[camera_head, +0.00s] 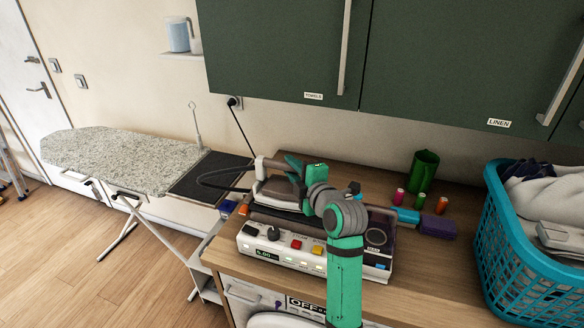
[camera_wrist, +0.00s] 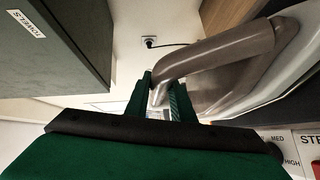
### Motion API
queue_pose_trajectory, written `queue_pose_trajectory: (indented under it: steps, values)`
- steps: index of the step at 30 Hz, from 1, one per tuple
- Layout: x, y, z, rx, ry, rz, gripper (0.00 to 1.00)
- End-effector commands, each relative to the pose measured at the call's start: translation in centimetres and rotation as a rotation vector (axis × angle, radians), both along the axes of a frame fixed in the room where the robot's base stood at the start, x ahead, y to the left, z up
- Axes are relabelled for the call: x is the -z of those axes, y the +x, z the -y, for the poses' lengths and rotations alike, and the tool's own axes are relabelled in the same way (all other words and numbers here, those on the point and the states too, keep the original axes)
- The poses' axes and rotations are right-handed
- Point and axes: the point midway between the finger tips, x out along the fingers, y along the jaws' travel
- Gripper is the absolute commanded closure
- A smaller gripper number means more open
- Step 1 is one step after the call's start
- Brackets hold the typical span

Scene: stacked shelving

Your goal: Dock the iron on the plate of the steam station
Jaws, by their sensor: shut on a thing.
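The steam station (camera_head: 318,262) is a white box with a dark top, a knob and coloured buttons, standing on the wooden counter. The iron (camera_head: 264,189) is over the left rear part of the station, its soleplate roughly level. My gripper (camera_head: 297,171) is shut on the iron's handle. The wrist view shows the grey-brown handle (camera_wrist: 225,55) between the fingers of my gripper (camera_wrist: 162,100), with the iron's pale body (camera_wrist: 290,60) to the right. The plate is mostly hidden by the iron and my arm. I cannot tell whether the iron touches it.
An ironing board (camera_head: 120,158) stands at the left. A blue laundry basket (camera_head: 530,250), a green jug (camera_head: 424,172) and several thread spools (camera_head: 420,200) are on the right of the counter. Green cabinets (camera_head: 440,70) hang above. A dark hose (camera_head: 215,178) loops left of the iron.

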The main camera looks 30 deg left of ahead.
Motion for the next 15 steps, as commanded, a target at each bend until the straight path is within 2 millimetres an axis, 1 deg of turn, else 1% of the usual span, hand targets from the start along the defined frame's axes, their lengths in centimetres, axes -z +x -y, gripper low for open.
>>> queue_pose_trajectory:
  steps: [1,11,12,14,15]
  values:
    - [-0.23,-0.01,0.04,0.001,0.004,0.005,1.00]
    - [-0.10,-0.01,0.04,0.001,0.004,0.005,1.00]
    - [-0.10,-0.01,0.04,0.001,0.004,0.005,0.71]
    - [-0.06,-0.01,0.03,0.000,0.003,0.004,0.57]
    - [-0.03,-0.01,0.04,0.000,0.003,0.003,0.56]
